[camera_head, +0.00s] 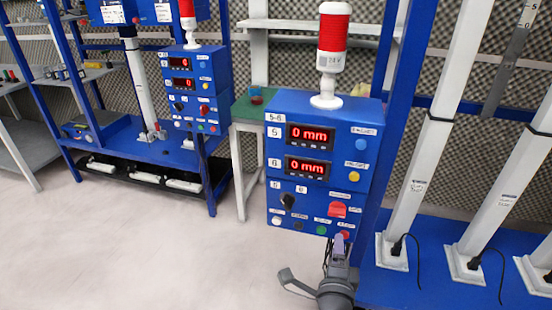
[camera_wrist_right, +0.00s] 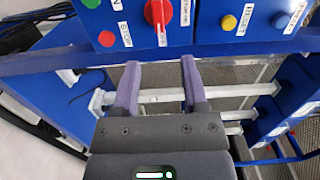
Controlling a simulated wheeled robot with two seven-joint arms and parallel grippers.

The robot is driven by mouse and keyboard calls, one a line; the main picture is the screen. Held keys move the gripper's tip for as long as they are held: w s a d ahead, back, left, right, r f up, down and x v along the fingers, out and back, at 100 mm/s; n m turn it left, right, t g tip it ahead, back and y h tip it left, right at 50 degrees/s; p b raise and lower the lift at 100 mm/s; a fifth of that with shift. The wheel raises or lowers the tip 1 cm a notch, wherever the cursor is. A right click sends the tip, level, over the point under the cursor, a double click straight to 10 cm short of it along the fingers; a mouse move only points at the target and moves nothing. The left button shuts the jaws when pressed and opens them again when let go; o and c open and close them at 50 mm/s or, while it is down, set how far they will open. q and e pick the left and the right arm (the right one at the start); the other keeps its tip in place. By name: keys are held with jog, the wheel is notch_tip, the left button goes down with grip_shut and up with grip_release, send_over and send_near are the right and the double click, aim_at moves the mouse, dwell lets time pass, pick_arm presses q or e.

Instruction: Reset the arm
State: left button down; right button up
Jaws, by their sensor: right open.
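My right gripper (camera_head: 338,246) is in front of the lower right edge of a blue control box (camera_head: 278,185) marked 5-6, close to its bottom row of buttons. In the right wrist view the two purple-grey fingers (camera_wrist_right: 160,78) stand apart with nothing between them. Their tips point toward the lower part of the blue panel; I cannot tell whether they touch it. The box has two red displays (camera_head: 307,136) reading 0 mm, a black knob (camera_head: 287,200) and a red switch (camera_head: 337,209), also in the wrist view (camera_wrist_right: 158,12). My left gripper is out of view.
A red and white signal lamp (camera_head: 333,40) stands on the box. White columns (camera_head: 405,210) rise from a blue base at the right. A second control box (camera_head: 192,75) stands farther back left. The pale floor (camera_head: 120,250) at front left is clear.

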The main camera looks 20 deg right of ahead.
jog(key=s+a+f+n+g+y, duration=0.1)
jog(key=s+a+n+g+y, duration=0.3)
jog(key=a+n+y, duration=0.95)
jog(key=s+d+f+n+g+h, duration=0.25)
jog(key=s+n+g, duration=0.3)
jog(key=s, duration=0.45)
jog(key=s+d+f+n+g+h, duration=0.1)
jog(key=s+d+n+g+h, duration=0.25)
jog(key=s+n, duration=0.45)
jog(key=s+f+m+g, duration=0.1)
jog(key=s+f, duration=0.2)
jog(key=f, duration=0.6)
jog(key=s+f+g, duration=0.1)
jog(key=s+f, duration=0.1)
jog(key=f, duration=0.6)
jog(key=s+d+f, duration=0.2)
jog(key=s+f, duration=0.3)
jog(key=s, duration=0.2)
jog(key=s+d+f+g, duration=0.1)
jog(key=s+d+f, duration=0.1)
jog(key=s+f, duration=0.2)
jog(key=s, duration=0.3)
jog(key=shift+f, duration=0.4)
